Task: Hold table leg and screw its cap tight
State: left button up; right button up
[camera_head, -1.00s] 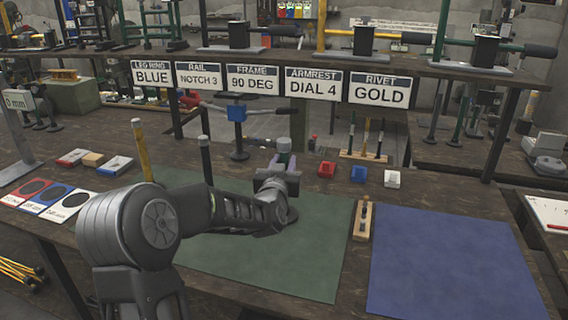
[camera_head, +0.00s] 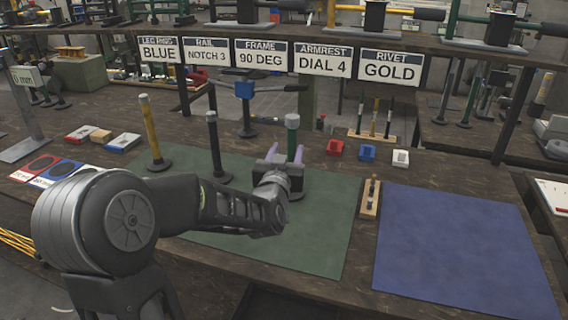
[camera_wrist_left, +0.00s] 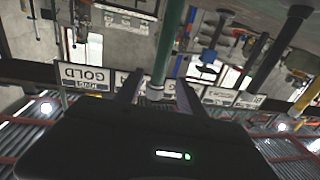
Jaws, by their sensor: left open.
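My left gripper (camera_head: 284,156) is open at the leg, below the cap. Its purple-grey fingers rise on either side of the leg in the head view. In the upside-down left wrist view, the green leg (camera_wrist_left: 162,60) shows between the two spread fingers of the left gripper (camera_wrist_left: 157,90). Whether either finger touches it I cannot tell. The gripper hides part of the leg; its dark foot shows partly below. My right gripper is not in view.
A black leg (camera_head: 214,145) and a yellow leg (camera_head: 150,130) stand left of the green one. Red (camera_head: 335,147), blue (camera_head: 367,153) and white (camera_head: 401,158) blocks lie to the right. The blue mat (camera_head: 460,250) is clear. A sign shelf (camera_head: 180,63) spans behind.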

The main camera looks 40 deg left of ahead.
pick_arm(q)
jog(key=v, duration=0.4)
jog(key=shift+s+d, duration=0.1)
jog(key=shift+s, duration=0.1)
jog(key=shift+f, duration=0.1)
dwell(0.6)
